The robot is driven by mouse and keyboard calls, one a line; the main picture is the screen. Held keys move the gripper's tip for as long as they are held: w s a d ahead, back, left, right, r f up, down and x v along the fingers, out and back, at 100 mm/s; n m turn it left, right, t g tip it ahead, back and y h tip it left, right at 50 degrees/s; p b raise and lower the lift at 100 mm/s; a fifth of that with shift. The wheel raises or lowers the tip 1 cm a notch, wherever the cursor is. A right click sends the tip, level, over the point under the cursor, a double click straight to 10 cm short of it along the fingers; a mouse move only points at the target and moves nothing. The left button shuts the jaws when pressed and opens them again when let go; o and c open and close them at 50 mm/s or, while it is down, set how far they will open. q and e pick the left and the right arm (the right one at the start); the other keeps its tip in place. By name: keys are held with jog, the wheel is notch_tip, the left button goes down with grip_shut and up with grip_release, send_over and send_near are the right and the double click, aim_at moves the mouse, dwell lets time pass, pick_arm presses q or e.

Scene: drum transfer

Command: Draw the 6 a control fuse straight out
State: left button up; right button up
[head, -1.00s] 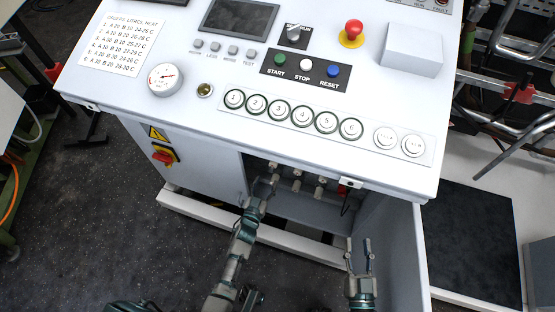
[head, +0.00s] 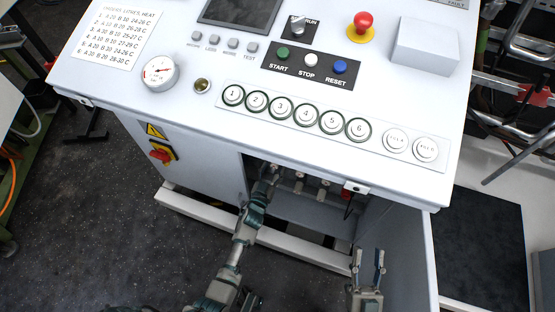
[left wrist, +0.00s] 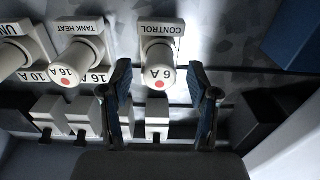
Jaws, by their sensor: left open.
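The control fuse (left wrist: 159,77) is a white cylinder marked 6 A with a red dot, seated under a CONTROL label in the left wrist view. My left gripper (left wrist: 159,92) is open, with one blue-padded finger on each side of the fuse; I cannot tell whether either finger touches it. In the head view my left gripper (head: 268,174) reaches into the open cabinet under the console, and its fingertips are hard to make out. My right gripper (head: 369,262) is open and empty in front of the cabinet, its two fingers pointing up.
The tank heat fuse (left wrist: 77,68), marked 16 A, sits left of the control fuse, with a 10 A fuse (left wrist: 14,55) further left. White blocks (left wrist: 83,117) line the row below. The console top (head: 200,120) overhangs the cabinet. The open door (head: 405,260) stands right of my right gripper.

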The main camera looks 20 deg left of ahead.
aim_at(274, 167)
pick_arm(q)
jog(key=shift+w+b, duration=0.35)
jog(key=shift+w, duration=1)
jog(key=shift+w+r, duration=0.1)
pick_arm(e)
jog(key=shift+s+d+r+t, duration=0.2)
jog(key=shift+s+r+t, duration=0.7)
jog(key=shift+t, duration=0.1)
jog(key=shift+w, duration=0.15)
jog(key=shift+r, duration=0.15)
pick_arm(q)
grip_shut()
jog(key=shift+s+r+p, duration=0.1)
jog(key=shift+s+p, duration=0.85)
jog(key=shift+s, duration=0.6)
jog(key=shift+s+a+p, duration=0.1)
jog(key=shift+s+p, duration=0.55)
jog(key=shift+s, duration=0.85)
pick_arm(e)
jog(key=shift+s+r, duration=0.15)
jog(key=shift+r, duration=1)
jog(key=shift+s+r, duration=0.15)
jog(key=shift+r, duration=0.95)
